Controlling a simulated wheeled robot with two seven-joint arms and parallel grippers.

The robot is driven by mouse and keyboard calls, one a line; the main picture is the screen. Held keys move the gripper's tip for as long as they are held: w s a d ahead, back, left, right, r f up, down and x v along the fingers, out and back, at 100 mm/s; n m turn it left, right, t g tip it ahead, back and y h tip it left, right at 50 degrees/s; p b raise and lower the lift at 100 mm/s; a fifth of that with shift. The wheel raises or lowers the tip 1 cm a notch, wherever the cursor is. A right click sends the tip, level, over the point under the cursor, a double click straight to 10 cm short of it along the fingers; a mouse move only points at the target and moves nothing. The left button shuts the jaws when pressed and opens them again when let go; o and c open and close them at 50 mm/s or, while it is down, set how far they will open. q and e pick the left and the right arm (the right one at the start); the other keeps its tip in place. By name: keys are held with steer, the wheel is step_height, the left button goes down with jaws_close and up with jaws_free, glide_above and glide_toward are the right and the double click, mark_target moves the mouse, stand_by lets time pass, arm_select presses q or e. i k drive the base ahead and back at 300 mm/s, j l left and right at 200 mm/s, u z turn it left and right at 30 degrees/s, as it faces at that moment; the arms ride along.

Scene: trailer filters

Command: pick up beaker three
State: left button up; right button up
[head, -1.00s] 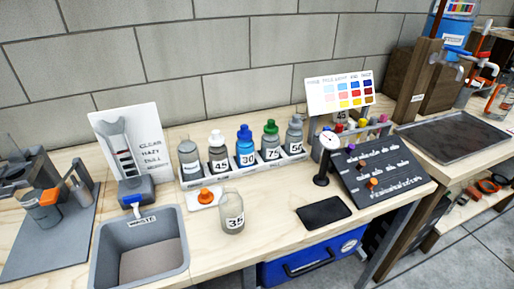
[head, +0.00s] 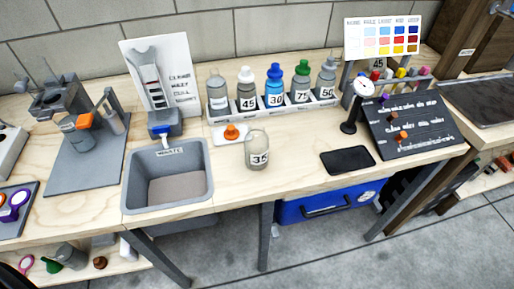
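No vessel that I can read as marked three is in the head view. A clear glass vessel marked 35 (head: 257,150) stands upright on the wooden bench, right of the grey waste bin. A small grey vessel (head: 80,135) with an orange part (head: 84,121) at its top sits at a grey stand on the left; I cannot read a mark on it. Neither of my grippers is in view.
A grey waste bin (head: 130,190) is set into the bench (head: 290,185). A white rack (head: 270,112) holds several bottles behind the glass vessel. A black pad (head: 347,160), a gauge (head: 349,125) and a dark board (head: 410,125) stand to the right. Lower shelf items (head: 70,255) lie at bottom left.

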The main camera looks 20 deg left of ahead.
mark_target(82, 140)
steer(key=u, duration=2)
steer(key=i+j+z, duration=0.1)
steer(key=j, duration=0.3)
steer(key=i+j+z, duration=0.1)
steer(key=i+j, duration=0.15)
steer(key=j, duration=0.15)
steer(key=i+j+z, duration=0.1)
steer(key=j, duration=0.3)
steer(key=i+j, duration=0.2)
steer(key=j, duration=0.2)
steer(key=i+j+z, duration=0.15)
steer(key=j, duration=0.3)
steer(key=i+j+z, duration=0.1)
steer(key=j, duration=0.3)
steer(key=i+j+z, duration=0.1)
steer(key=j, duration=0.35)
steer(key=i+j+z, duration=0.1)
steer(key=j, duration=0.35)
